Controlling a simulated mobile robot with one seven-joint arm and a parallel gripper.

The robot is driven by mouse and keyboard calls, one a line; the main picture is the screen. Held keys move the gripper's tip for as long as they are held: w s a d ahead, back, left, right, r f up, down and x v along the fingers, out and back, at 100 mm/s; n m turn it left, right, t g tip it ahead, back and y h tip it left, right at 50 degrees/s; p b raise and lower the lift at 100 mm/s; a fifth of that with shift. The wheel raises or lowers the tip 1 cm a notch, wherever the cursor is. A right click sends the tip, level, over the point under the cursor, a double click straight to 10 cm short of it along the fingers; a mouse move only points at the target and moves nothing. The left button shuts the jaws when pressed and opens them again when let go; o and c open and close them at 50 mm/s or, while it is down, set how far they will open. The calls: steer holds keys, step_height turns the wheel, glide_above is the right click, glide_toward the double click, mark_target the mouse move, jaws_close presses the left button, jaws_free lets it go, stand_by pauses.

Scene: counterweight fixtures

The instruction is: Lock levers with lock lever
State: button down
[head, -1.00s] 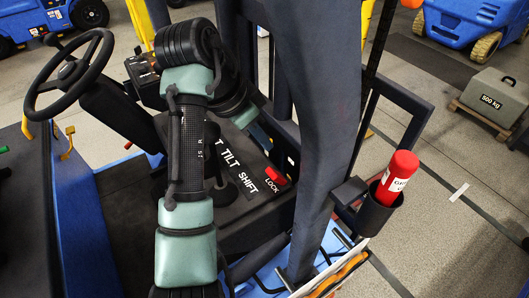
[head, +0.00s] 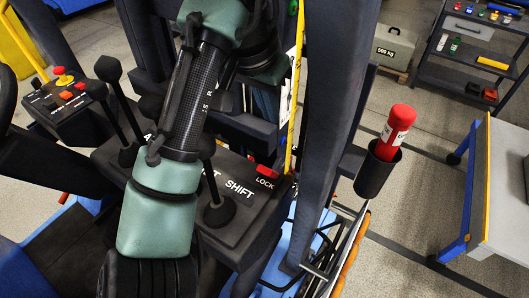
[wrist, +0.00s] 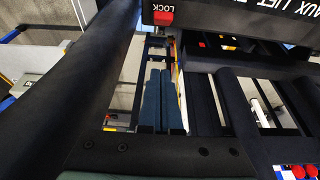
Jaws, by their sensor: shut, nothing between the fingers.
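The printed words include SHIFT and LOCK. A small red lock lever (head: 289,174) sits at the panel's right edge by the LOCK label. In the head view my gripper is hidden.
A thick dark mast post (head: 335,110) stands just right of the lock lever. A red tube (head: 397,125) sits in a black cup holder (head: 376,172) on it. A control box (head: 62,98) with red buttons is at left. A workbench (head: 505,190) stands at right.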

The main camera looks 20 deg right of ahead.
glide_above(268, 172)
steer(key=w+d, duration=0.3)
steer(key=w, duration=0.1)
step_height(268, 172, down, 9)
steer(key=shift+s+a+f+p, duration=0.75)
steer(key=shift+a+f+p, duration=0.05)
steer(key=shift+f+p, duration=0.15)
steer(key=shift+s+a+f, duration=0.35)
steer(key=shift+f, duration=0.1)
